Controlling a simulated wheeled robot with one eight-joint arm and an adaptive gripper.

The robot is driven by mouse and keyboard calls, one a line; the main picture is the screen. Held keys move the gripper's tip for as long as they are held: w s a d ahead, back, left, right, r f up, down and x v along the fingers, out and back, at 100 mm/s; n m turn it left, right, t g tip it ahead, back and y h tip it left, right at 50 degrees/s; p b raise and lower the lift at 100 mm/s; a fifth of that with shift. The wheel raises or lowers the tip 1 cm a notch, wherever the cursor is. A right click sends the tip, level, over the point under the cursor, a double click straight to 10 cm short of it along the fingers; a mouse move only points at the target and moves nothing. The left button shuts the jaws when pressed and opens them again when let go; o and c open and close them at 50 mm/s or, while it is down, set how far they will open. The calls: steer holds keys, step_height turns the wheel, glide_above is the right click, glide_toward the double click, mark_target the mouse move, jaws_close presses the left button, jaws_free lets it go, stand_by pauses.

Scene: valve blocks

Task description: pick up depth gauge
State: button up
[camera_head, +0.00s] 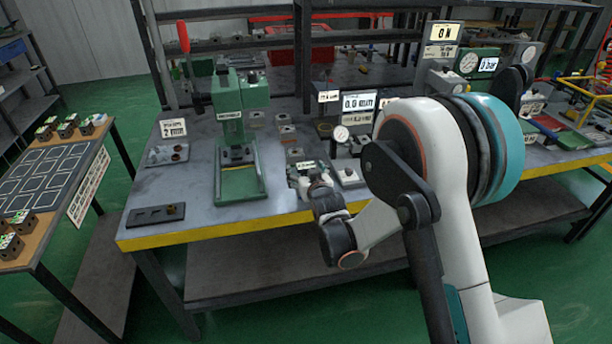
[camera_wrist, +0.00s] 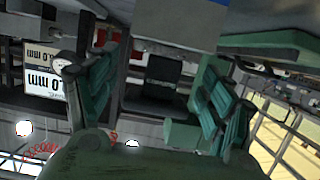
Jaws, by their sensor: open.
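A small round white dial (camera_head: 341,133) stands on the bench beside a sign reading 0.0 mm (camera_head: 358,102). It may be the depth gauge, but I cannot tell for certain. My gripper (camera_head: 314,182) is at the bench's front, to the right of the green press and below and left of the dial; my wrist hides part of the area. In the wrist view, my gripper (camera_wrist: 160,90) has its green-padded fingers spread, with nothing visibly held. A dark block (camera_wrist: 163,70) shows in the gap beyond them. A mm sign (camera_wrist: 45,85) is at left.
The green press (camera_head: 240,150) stands left of my gripper. A black tray (camera_head: 156,214) lies at the bench's front left. Small blocks (camera_head: 290,140) sit behind my gripper. The yellow front edge (camera_head: 200,235) bounds the bench. My arm covers its right part.

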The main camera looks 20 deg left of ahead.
steer(key=shift+w, duration=0.1)
steer(key=shift+c, duration=0.2)
steer(key=c, duration=1.3)
steer(key=shift+a, duration=0.1)
